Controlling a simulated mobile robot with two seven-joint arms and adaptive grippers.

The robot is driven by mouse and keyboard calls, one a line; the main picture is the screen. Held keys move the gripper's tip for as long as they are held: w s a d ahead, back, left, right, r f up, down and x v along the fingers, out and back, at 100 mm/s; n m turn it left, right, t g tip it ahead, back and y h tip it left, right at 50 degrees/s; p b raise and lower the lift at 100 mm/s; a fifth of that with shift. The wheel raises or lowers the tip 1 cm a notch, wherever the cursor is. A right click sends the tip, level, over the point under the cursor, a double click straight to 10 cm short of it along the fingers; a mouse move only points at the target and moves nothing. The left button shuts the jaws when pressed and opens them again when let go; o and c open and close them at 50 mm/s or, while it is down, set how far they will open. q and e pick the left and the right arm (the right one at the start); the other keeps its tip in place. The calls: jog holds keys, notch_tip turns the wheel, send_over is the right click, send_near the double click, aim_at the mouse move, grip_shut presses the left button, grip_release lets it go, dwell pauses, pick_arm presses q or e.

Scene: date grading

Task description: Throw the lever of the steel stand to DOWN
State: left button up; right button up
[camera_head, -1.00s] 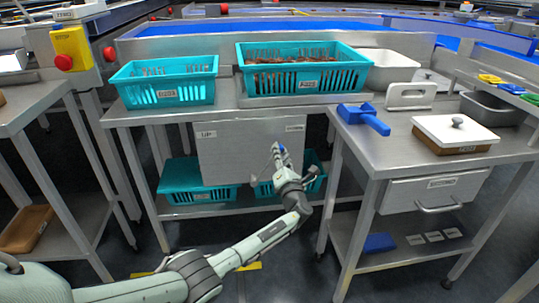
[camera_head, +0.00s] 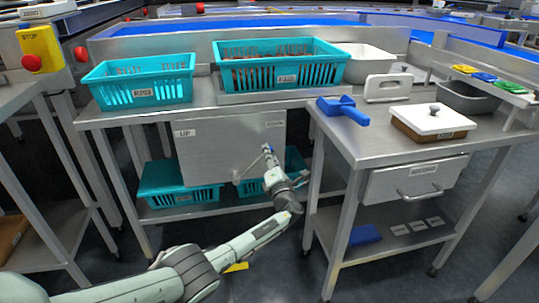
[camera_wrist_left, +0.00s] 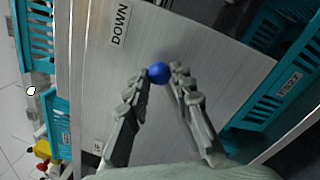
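The steel stand (camera_head: 225,150) is a box-like steel panel below the table with the teal crates. Its UP label (camera_head: 184,133) is at the left of the panel. The DOWN label (camera_wrist_left: 118,25) shows in the left wrist view, near the lever's blue ball knob (camera_wrist_left: 157,72). In the head view the knob (camera_head: 267,149) is on the right side of the panel. My left gripper (camera_head: 267,154) reaches it from the front. In the left wrist view its fingers (camera_wrist_left: 160,77) converge on either side of the knob. The lever's rod is mostly hidden. My right gripper is out of view.
Two teal crates (camera_head: 140,92) (camera_head: 285,72) stand on the table above. More teal crates (camera_head: 178,196) sit on the shelf below. A side table (camera_head: 385,148) on the right bears a blue scoop (camera_head: 345,110) and a lidded box (camera_head: 433,122). Its leg is close to my gripper.

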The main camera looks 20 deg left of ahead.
pick_arm(q)
jog(key=o, duration=0.5)
jog(key=shift+d+f, duration=0.1)
jog(key=shift+f, duration=0.15)
jog(key=shift+c, duration=0.2)
jog(key=shift+r, duration=0.1)
jog(key=shift+s, duration=0.1)
jog(key=v, duration=1.2)
